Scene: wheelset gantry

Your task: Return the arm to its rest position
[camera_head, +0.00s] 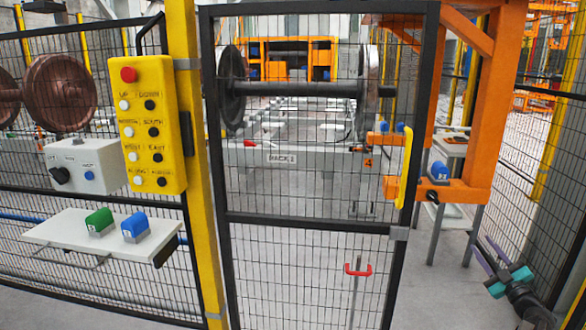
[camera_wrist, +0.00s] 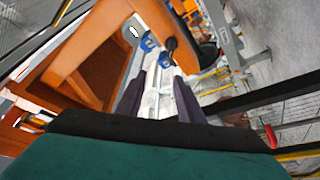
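My gripper (camera_head: 484,247) is at the lower right of the head view, with purple fingers and teal parts, in front of the mesh at the right of the gate. In the wrist view its two dark fingers (camera_wrist: 158,84) stand apart with nothing held between them, so it is open and empty. A pale surface shows behind the gap. My arm enters from the lower right corner; most of it is out of view.
A mesh gate (camera_head: 310,215) with a yellow handle (camera_head: 405,165) stands ahead. An orange frame (camera_head: 490,110) is near my gripper.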

